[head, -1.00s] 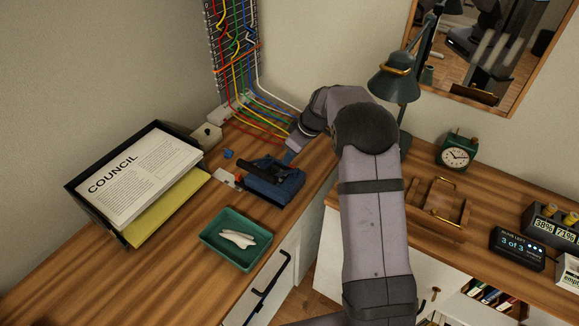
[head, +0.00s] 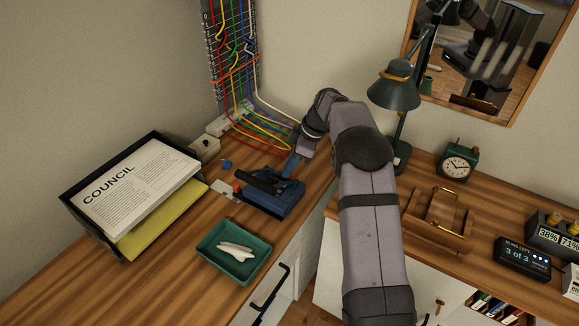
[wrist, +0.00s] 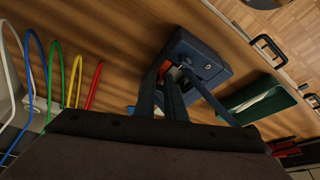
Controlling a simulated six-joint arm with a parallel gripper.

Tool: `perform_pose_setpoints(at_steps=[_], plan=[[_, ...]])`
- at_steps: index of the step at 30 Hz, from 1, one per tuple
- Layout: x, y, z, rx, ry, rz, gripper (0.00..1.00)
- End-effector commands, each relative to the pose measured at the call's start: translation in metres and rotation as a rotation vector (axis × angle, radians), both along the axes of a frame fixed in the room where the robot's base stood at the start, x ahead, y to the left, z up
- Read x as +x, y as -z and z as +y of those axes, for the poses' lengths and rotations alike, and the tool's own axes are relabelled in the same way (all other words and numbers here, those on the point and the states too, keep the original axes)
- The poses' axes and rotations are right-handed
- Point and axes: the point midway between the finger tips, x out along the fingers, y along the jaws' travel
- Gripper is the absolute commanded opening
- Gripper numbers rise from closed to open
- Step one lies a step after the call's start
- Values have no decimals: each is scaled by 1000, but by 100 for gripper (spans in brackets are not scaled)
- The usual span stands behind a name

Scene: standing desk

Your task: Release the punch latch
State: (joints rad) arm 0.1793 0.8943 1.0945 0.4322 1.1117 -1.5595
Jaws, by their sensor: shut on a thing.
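A blue hole punch (head: 284,203) with a black lever (head: 265,182) on top sits on the wooden desk near the wall cables. It also shows in the wrist view (wrist: 205,58), below my fingers. My gripper (head: 291,165) reaches down to the right rear of the punch. In the wrist view my gripper (wrist: 178,98) has its blue fingers shut on a dark part of the punch. I cannot tell whether that part is the latch or the lever. A small red patch (head: 237,186) shows at the punch's left end.
A green tray (head: 205,249) with white paper pieces is in front of the punch. A black paper tray (head: 110,245) stands at left. Coloured cables (head: 256,135) run close behind my gripper. A desk lamp (head: 395,92) stands to the right of my arm.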

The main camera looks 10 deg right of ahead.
Motion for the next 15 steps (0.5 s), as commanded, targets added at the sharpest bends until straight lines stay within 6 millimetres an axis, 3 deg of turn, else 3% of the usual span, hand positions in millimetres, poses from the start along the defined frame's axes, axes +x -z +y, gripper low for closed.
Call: perform_pose_setpoints(at_steps=[5,6,8,15], plan=[[0,0,0,0,-2,0,0],[0,0,0,0,-1,0,15],[0,0,0,0,-1,0,29],[0,0,0,0,0,-1,29]])
